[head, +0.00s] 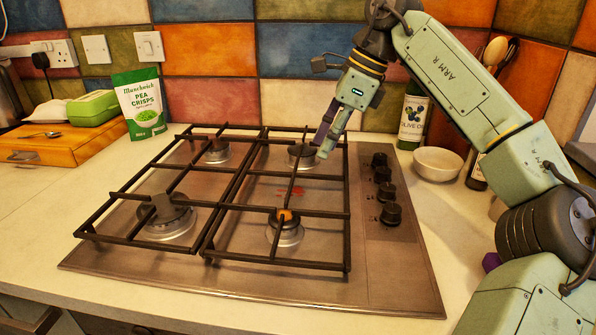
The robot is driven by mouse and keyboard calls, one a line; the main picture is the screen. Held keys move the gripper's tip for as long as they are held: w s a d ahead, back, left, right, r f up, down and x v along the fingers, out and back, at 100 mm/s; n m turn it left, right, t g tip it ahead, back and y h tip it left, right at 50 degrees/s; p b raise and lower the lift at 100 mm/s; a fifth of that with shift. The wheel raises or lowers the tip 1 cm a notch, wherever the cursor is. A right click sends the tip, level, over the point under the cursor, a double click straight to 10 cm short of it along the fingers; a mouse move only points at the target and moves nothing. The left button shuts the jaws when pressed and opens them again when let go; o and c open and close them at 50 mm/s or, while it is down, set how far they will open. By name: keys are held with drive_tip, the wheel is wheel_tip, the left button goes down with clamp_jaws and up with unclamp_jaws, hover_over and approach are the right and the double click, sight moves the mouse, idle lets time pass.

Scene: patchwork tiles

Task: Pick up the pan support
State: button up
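Two dark metal pan supports lie side by side on the gas hob (395,270). The left pan support (122,241) covers the two left burners. The right pan support (285,262) covers the two right burners, and its frame looks level. My gripper (324,146) points down at the back right part of the right pan support, close to the back right burner (301,155). I cannot tell whether it touches the bars. The finger gap is too small and side-on to read, and the gripper hides a piece of the support's back right corner.
Several black knobs (385,190) stand right of the supports. A white bowl (437,164) and an oil bottle (411,118) are at the back right. A green crisps bag (139,104) and a wooden box (62,146) stand at the back left. The front counter is clear.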

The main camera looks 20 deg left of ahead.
sight(311, 175)
drive_tip(key=p+x, duration=0.1)
drive_tip(key=x, duration=0.6)
drive_tip(key=shift+s+a+f, duration=0.1)
drive_tip(key=shift+s+f, duration=0.05)
drive_tip(key=shift+f, duration=0.05)
drive_tip(key=shift+c, duration=0.4)
clamp_jaws()
drive_tip(key=shift+r, duration=0.1)
idle(0.4)
